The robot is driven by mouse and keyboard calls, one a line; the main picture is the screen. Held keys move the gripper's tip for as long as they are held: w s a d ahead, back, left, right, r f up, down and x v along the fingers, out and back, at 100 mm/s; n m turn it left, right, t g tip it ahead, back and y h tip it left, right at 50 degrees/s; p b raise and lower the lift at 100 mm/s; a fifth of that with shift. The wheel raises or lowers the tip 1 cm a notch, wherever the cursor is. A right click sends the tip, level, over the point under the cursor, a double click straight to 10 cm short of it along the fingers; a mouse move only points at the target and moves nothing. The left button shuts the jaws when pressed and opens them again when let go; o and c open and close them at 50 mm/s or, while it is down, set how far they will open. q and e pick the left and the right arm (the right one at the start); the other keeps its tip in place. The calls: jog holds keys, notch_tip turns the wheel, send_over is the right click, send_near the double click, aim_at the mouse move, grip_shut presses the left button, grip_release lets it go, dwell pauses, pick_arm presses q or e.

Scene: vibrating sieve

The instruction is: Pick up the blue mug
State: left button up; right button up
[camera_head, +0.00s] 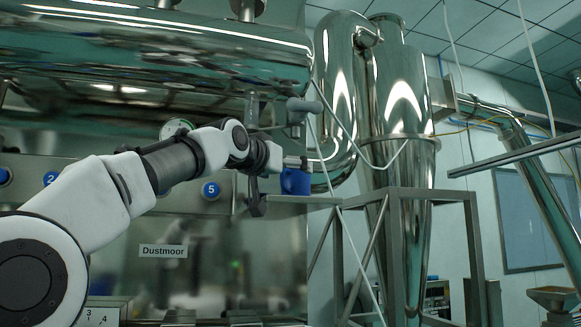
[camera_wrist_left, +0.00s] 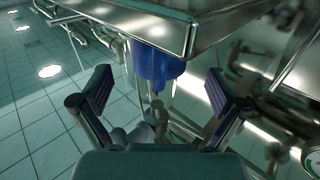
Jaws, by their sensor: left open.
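The blue mug (camera_head: 295,181) is at the end of my left arm in the head view, by a narrow metal ledge (camera_head: 322,200). In the left wrist view the mug (camera_wrist_left: 158,63) is against a metal surface, between the two finger lines and beyond the fingertips. My left gripper (camera_head: 279,183) is open, and it also shows in the left wrist view (camera_wrist_left: 157,91) with its pads wide apart and a gap to the mug on both sides. No handle can be made out on the mug. My right gripper is not in view.
A steel cylinder (camera_head: 160,50) lies above my arm. A shiny cyclone vessel (camera_head: 398,100) and its metal frame (camera_head: 430,195) stand to the right. A panel with numbered blue knobs (camera_head: 211,190) and a Dustmoor label (camera_head: 163,251) is behind my arm.

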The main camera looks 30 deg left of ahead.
aim_at(290, 174)
pick_arm(q)
jog(key=w, duration=0.1)
jog(key=w+p, duration=0.1)
jog(key=w, duration=0.1)
jog(key=w+p, duration=0.1)
jog(key=shift+w+a+f, duration=0.25)
jog(key=shift+w, duration=0.15)
jog(key=shift+w+f, duration=0.25)
jog(key=shift+s+r, duration=0.2)
jog(key=shift+s, duration=0.6)
jog(key=shift+s+d+r, duration=0.1)
jog(key=shift+s, duration=0.15)
jog(key=c, duration=0.9)
jog(key=shift+w+f, duration=0.2)
jog(key=shift+w, duration=0.25)
jog(key=c, duration=0.6)
jog(key=shift+o, duration=0.2)
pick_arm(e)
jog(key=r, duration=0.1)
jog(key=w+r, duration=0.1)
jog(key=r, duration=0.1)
